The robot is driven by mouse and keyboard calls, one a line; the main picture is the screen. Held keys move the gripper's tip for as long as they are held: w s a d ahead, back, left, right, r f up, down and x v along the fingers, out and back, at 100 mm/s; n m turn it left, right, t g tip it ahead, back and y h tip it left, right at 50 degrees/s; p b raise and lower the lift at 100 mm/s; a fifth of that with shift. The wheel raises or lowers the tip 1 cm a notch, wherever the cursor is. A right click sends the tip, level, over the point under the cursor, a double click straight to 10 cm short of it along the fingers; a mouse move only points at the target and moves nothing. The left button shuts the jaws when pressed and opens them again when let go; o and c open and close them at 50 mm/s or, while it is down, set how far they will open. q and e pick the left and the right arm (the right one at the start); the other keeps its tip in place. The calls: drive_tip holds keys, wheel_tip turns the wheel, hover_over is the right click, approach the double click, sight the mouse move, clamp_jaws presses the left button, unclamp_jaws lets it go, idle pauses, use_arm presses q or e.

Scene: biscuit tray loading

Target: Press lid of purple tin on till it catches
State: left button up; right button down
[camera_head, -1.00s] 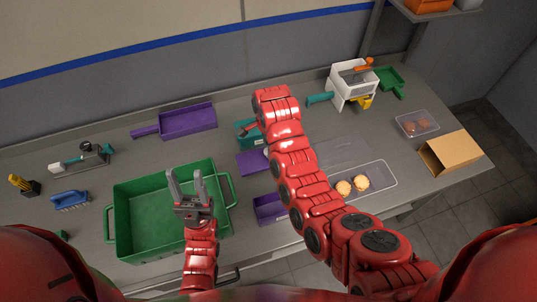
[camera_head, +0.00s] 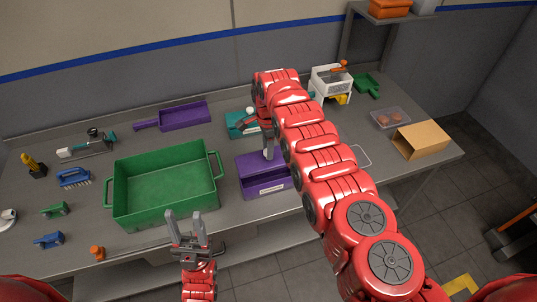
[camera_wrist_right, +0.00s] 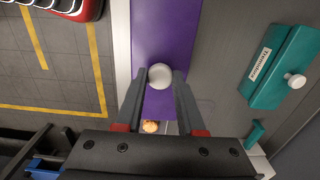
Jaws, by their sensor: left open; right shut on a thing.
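The purple tin (camera_head: 281,190) stands near the table's front edge, its pale label facing forward. Its purple lid (camera_head: 250,160) shows beside my right gripper (camera_head: 268,153); the red arm covers much of the right side. In the right wrist view, the right gripper (camera_wrist_right: 160,86) is shut with its fingers on either side of the white round knob (camera_wrist_right: 160,74) of the lid (camera_wrist_right: 168,30). I cannot tell whether the lid is seated on the tin. My left gripper (camera_head: 188,236) is open and empty, in front of the green crate.
The empty green crate (camera_head: 113,192) stands left of the tin. A teal tin (camera_head: 236,124) with a white knob is behind it. A purple handled tray (camera_head: 184,117) lies at the back. A clear tray (camera_head: 390,118) and cardboard box (camera_head: 421,140) are at the right.

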sight(268, 161)
drive_tip(key=shift+s, duration=0.1)
idle(0.4)
drive_tip(key=shift+f, duration=0.15)
wheel_tip(268, 161, down, 6)
drive_tip(key=b, duration=0.6)
drive_tip(key=shift+f+b, duration=0.15)
drive_tip(key=shift+b, duration=0.15)
drive_tip(key=shift+f+b, duration=0.8)
idle(1.5)
drive_tip(key=shift+c, duration=2.2)
unclamp_jaws()
drive_tip(key=shift+o, duration=0.2)
drive_tip(key=o, duration=0.4)
